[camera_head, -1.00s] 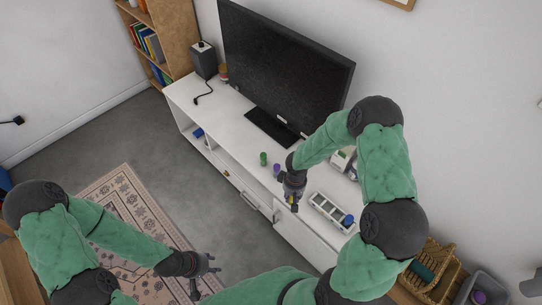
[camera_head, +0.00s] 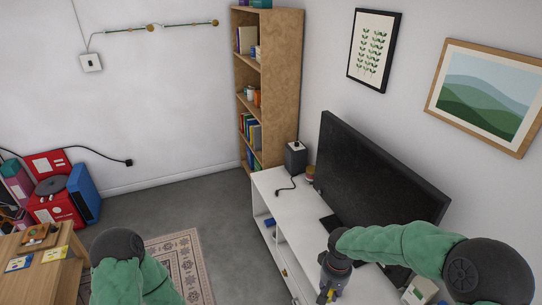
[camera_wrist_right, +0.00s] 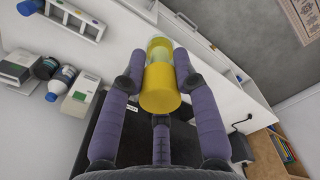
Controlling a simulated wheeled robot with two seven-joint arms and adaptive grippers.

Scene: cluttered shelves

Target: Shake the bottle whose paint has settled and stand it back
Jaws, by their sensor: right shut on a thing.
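My right gripper (camera_wrist_right: 160,72) is shut on a bottle (camera_wrist_right: 161,98) in the right wrist view, with a finger on each side. The bottle is yellow at its near end, and a clearer, pale band shows toward its far end. In the head view my right gripper (camera_head: 328,284) is over the white cabinet near the bottom edge, and a bit of yellow (camera_head: 326,297) shows at it. The bottle looks held clear of the cabinet. My left arm shows at the lower left, but its gripper is out of frame.
The white cabinet (camera_head: 270,183) carries a black television (camera_head: 375,180) and a dark speaker (camera_head: 296,158). In the wrist view a compartment tray (camera_wrist_right: 75,17), a blue-and-white bottle (camera_wrist_right: 61,81) and a white box (camera_wrist_right: 81,100) stand to the left.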

